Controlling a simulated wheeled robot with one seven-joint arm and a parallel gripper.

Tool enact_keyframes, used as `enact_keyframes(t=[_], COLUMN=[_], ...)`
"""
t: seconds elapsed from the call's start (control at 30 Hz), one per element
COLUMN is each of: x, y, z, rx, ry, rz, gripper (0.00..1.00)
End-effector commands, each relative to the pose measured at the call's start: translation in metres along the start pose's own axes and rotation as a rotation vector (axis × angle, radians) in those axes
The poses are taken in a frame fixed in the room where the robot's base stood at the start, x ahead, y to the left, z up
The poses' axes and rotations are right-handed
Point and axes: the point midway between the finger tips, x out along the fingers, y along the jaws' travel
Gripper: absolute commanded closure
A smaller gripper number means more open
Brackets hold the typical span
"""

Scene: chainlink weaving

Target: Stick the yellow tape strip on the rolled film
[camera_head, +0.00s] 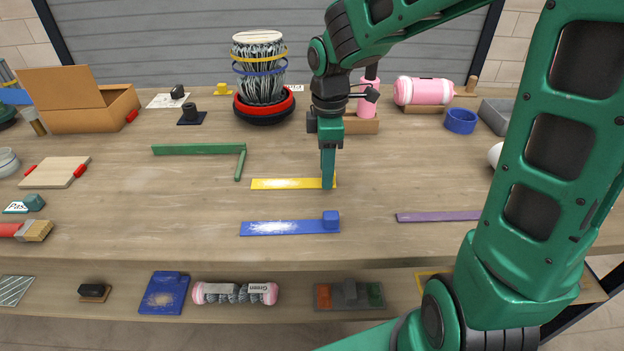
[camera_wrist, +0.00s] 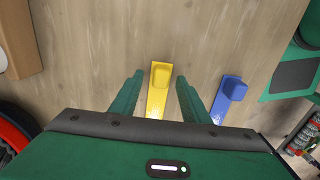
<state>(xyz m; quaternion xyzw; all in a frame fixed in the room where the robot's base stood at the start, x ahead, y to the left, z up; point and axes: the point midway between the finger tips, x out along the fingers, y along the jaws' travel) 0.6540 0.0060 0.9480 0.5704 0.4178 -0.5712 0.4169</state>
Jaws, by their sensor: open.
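The yellow tape strip (camera_head: 285,183) lies flat on the table in front of my arm. In the wrist view the yellow strip (camera_wrist: 156,102) has a raised block at its far end. My gripper (camera_head: 328,184) points down at the strip's right end. In the wrist view my gripper (camera_wrist: 158,82) is open, with one finger on each side of the strip and visible gaps between. The block's right end is mostly hidden by my gripper in the head view. A pink roll (camera_head: 423,91), possibly the rolled film, lies on a wooden support at the back right.
A blue strip (camera_head: 283,227) with a block lies just in front, and a purple strip (camera_head: 438,216) to the right. A green angled bar (camera_head: 198,149) lies behind left. A banded black-and-white bundle (camera_head: 260,85) stands at the back. Bare table (camera_head: 120,210) shows at left.

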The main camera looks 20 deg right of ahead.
Motion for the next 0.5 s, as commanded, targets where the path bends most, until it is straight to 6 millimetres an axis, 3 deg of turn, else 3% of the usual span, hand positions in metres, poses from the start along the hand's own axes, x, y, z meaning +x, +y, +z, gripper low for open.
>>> enact_keyframes(t=[0.33, 0.5], x=[0.0072, 0.007], y=[-0.0001, 0.0], z=[0.0004, 0.0003], rx=[0.001, 0.001], ry=[0.0, 0.0], rz=[0.001, 0.001], gripper=[0.6, 1.0])
